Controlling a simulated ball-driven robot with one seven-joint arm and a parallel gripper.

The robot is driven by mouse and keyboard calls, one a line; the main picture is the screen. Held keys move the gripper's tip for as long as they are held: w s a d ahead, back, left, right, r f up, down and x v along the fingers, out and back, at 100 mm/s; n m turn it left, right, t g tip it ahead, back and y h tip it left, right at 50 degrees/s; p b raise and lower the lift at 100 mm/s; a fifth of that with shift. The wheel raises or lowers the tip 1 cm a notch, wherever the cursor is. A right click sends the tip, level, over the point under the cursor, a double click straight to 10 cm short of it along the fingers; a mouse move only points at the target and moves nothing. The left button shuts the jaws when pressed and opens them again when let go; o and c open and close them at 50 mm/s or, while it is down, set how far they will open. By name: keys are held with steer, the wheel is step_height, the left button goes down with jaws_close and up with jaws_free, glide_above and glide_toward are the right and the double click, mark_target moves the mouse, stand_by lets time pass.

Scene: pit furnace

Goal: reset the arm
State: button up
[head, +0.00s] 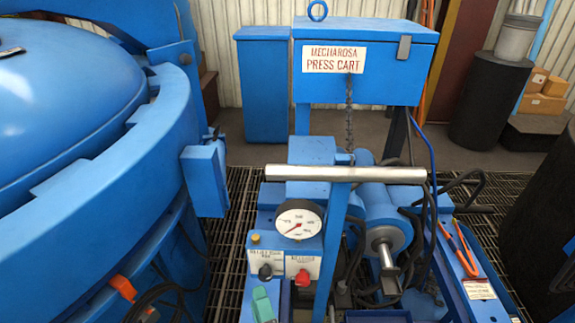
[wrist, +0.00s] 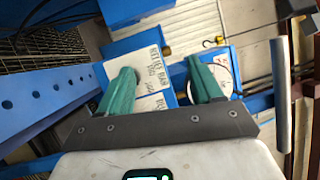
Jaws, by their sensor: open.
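My gripper (wrist: 163,76) shows in the wrist view with its two teal fingers spread apart and nothing between them. Beyond the fingers is the blue panel of the press cart with white printed labels (wrist: 152,104). The round gauge (wrist: 222,76) is partly hidden behind the right finger. In the head view, a small teal piece (head: 262,303), which looks like a finger of my gripper, shows at the bottom in front of the cart's control panel. The rest of my arm is not clearly seen there.
The press cart (head: 365,30) has a metal handle bar (head: 345,174), a dial gauge (head: 299,220), a red knob (head: 302,278) and hanging cables. The large blue furnace (head: 150,160) fills the left. Orange-handled pliers (head: 458,248) lie on the right. Dark grating floor shows between.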

steer(key=s+d+f+n+g+h, duration=0.1)
steer(key=s+d+n+g, duration=0.3)
steer(key=d, duration=0.4)
steer(key=s+d+f+n+g+h, duration=0.2)
steer(key=s+d+f+n+g, duration=0.2)
steer(key=d, duration=0.5)
steer(key=s+d+f+n+g+h, duration=0.1)
steer(key=s+d+f+n+g, duration=0.1)
steer(key=s+d+n+g, duration=0.3)
steer(key=shift+s+d+f+n+g+h, duration=0.2)
steer(key=shift+s+d+n, duration=0.35)
steer(key=shift+s+d, duration=0.4)
steer(key=shift+s+d+f+n+g+h, duration=0.1)
steer(key=shift+s+d+n+g, duration=0.1)
steer(key=shift+s+d+n, duration=0.55)
steer(key=s+d+r+m+g+h, duration=0.1)
steer(key=s+d+g+h, duration=0.1)
steer(key=s+d, duration=0.6)
steer(key=shift+s+r+g+h, duration=0.35)
steer(key=shift+s+g, duration=0.1)
steer(key=shift+g, duration=0.25)
steer(key=shift+a, duration=0.1)
